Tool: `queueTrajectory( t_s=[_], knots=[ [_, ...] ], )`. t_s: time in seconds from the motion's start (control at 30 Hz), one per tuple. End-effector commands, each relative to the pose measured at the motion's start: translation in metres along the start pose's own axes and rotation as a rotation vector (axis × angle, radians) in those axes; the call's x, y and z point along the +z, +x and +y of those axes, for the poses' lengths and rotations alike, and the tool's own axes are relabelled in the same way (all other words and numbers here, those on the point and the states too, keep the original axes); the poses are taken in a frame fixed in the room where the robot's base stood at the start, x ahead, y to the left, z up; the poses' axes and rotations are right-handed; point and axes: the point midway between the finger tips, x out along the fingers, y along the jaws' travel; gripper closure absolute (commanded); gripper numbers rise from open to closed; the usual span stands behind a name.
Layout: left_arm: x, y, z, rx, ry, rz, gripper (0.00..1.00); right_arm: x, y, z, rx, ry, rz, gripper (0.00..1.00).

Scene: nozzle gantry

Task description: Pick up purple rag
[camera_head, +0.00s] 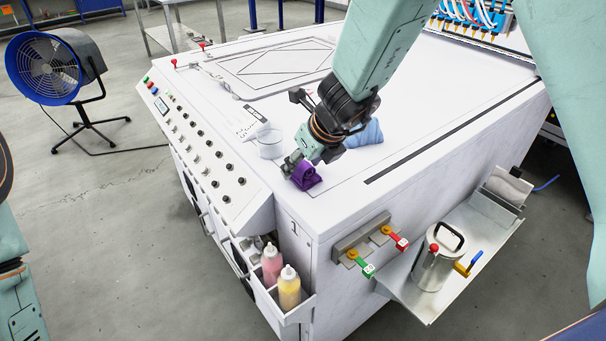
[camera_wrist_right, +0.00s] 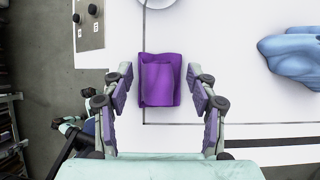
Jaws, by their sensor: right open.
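The purple rag (camera_head: 306,178) lies folded on the white machine top near its front corner. In the right wrist view the purple rag (camera_wrist_right: 160,80) sits between the far ends of the fingers, with a gap on each side. My right gripper (camera_head: 293,163) is over the rag and partly hides it in the head view. In the right wrist view my right gripper (camera_wrist_right: 159,85) is open, one finger at each side of the rag. My left gripper is not in view; only bits of my left arm show at the left edge.
A blue cloth (camera_head: 365,135) and a clear container (camera_head: 270,144) stand beside the rag on the machine top (camera_head: 420,110). A button panel (camera_head: 195,140) runs along the left edge. Bottles (camera_head: 289,288) and a metal pot (camera_head: 437,258) sit lower, at the machine's sides.

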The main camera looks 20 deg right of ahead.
Motion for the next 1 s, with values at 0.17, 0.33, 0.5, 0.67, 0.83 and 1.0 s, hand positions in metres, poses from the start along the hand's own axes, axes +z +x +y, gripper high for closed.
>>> queueTrajectory(
  t_s=[0.17, 0.33, 0.5, 0.67, 0.83, 1.0],
  knots=[
    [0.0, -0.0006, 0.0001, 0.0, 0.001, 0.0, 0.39, 0.0009, -0.0005, -0.0002, -0.001, 0.0, -0.001, 0.42],
    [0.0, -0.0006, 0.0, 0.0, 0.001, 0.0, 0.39, 0.0008, -0.0006, -0.0001, -0.001, 0.0, -0.001, 0.53],
    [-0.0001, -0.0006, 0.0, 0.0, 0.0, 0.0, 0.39, 0.0006, -0.0006, -0.0001, -0.001, 0.0, -0.001, 0.68],
    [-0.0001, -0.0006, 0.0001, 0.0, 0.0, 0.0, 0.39, 0.0, -0.0004, -0.0001, 0.0, 0.0, 0.0, 0.81],
    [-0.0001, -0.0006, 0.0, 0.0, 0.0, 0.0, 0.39, -0.0003, -0.0003, 0.0, 0.0, 0.0, 0.001, 0.96],
    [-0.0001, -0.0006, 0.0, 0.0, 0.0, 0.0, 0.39, -0.0004, -0.0002, 0.0002, 0.0, 0.0, 0.001, 1.0]
  ],
)
